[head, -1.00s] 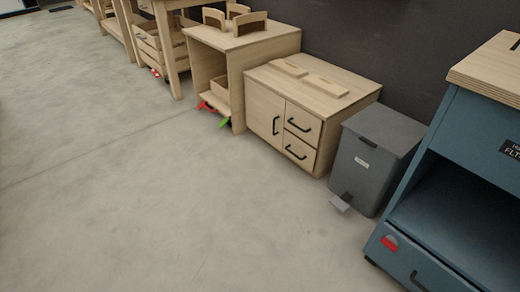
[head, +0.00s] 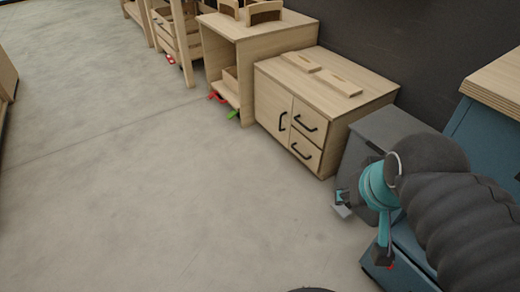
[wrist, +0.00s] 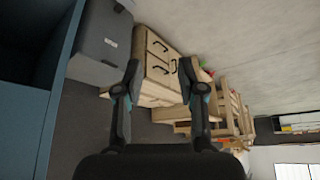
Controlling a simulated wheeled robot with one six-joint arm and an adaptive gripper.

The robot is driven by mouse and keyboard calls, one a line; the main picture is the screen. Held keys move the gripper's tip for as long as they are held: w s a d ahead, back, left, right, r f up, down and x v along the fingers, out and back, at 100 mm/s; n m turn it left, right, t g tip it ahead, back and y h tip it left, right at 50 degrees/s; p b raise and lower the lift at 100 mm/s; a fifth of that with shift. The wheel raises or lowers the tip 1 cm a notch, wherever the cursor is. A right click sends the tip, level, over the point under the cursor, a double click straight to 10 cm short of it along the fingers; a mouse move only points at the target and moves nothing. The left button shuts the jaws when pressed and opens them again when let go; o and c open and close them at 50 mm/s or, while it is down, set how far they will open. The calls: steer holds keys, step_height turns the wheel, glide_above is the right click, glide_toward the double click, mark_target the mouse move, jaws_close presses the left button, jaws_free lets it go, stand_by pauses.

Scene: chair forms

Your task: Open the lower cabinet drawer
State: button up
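The low wooden cabinet (head: 340,118) stands against the dark wall. It has a door on the left and two drawers stacked on the right, each with a black handle. The lower drawer (head: 312,146) is closed, with its black handle (head: 300,152) in plain view. In the wrist view the cabinet shows turned, and the lower drawer (wrist: 152,42) lies in the background between my fingers. My gripper (wrist: 158,70) is open and empty, apart from the cabinet. In the head view my arm is at the lower right, in front of the bin, and its grip is hard to make out.
The grey pedal bin (head: 382,128) stands right of the cabinet, partly hidden by my arm. A blue unit with a wooden top (head: 498,84) is farther right. An open wooden shelf (head: 262,42) stands left of the cabinet. The floor (head: 170,190) in front is clear.

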mark_target(301, 156)
steer(key=w+d+f+n+t+h+b, duration=0.1)
steer(key=w+d+f+n+t, duration=0.2)
steer(key=w, duration=1.5)
steer(key=w+d+f+n+t+b, duration=0.1)
steer(key=w+d+f+n+b, duration=0.2)
steer(key=w, duration=1.5)
steer(key=w+f+n+t+y, duration=0.1)
steer(key=w+f+n+t, duration=0.15)
steer(key=w+f, duration=0.75)
steer(key=w+f+n+t+y, duration=0.1)
steer(key=w+f+n, duration=0.2)
steer(key=w+f, duration=0.7)
steer(key=s+a+f+n+t+y+b, duration=0.1)
steer(key=s+f+n+y, duration=0.1)
steer(key=f, duration=1.1)
steer(key=s+a+f+n+t+y+b, duration=0.1)
steer(key=f+n+y, duration=0.1)
steer(key=f, duration=1)
steer(key=b+x, duration=0.1)
steer(key=x, duration=0.5)
steer(key=b+x, duration=0.1)
steer(key=x, duration=0.6)
steer(key=shift+w+f, duration=0.2)
steer(key=shift+f, duration=0.05)
jaws_close()
